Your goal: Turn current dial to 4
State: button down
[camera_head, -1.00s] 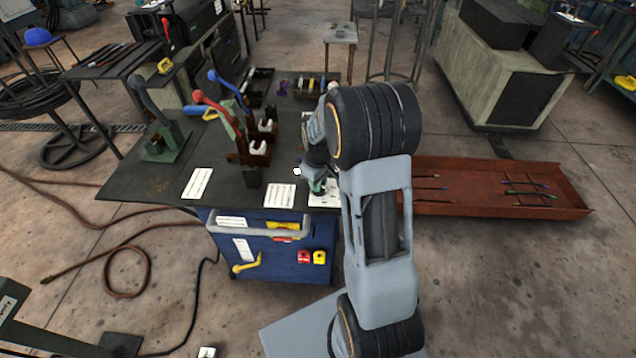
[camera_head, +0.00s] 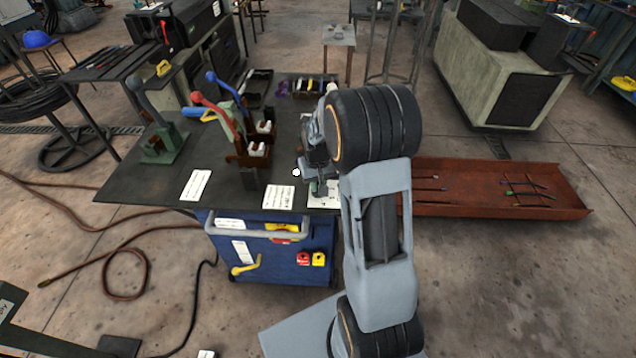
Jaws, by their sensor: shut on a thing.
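The current dial's white plate (camera_head: 331,203) lies flat at the near right edge of the dark bench top. Its knob is mostly hidden beneath my gripper, and a little green shows there. My gripper (camera_head: 319,186) points down over the plate, its jaws shut on what appears to be the dial's knob. My arm covers the right side of the plate. The scale numbers and the dial's setting are too small to read.
The dark bench top (camera_head: 140,189) carries levers with red (camera_head: 207,103) and blue (camera_head: 222,82) handles left of my gripper. White cards (camera_head: 278,197) lie along its near edge. A blue cabinet (camera_head: 276,262) stands below. A rust-red tray (camera_head: 470,203) is on the right.

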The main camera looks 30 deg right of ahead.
jog(key=shift+s+f, duration=0.1)
jog(key=shift+s, duration=0.05)
jog(key=c, duration=1.1)
grip_release()
notch_tip(320, 180, up, 14)
jog(key=s+a+r+t, duration=0.1)
jog(key=s+a, duration=0.2)
jog(key=s, duration=0.2)
jog(key=s+a+r+n+t+p, duration=0.1)
jog(key=s+a, duration=0.2)
jog(key=s, duration=0.3)
jog(key=s+a+r+t+p, duration=0.1)
jog(key=s+a, duration=0.2)
jog(key=s, duration=0.2)
jog(key=shift+s+a, duration=0.15)
jog(key=shift+s, duration=0.1)
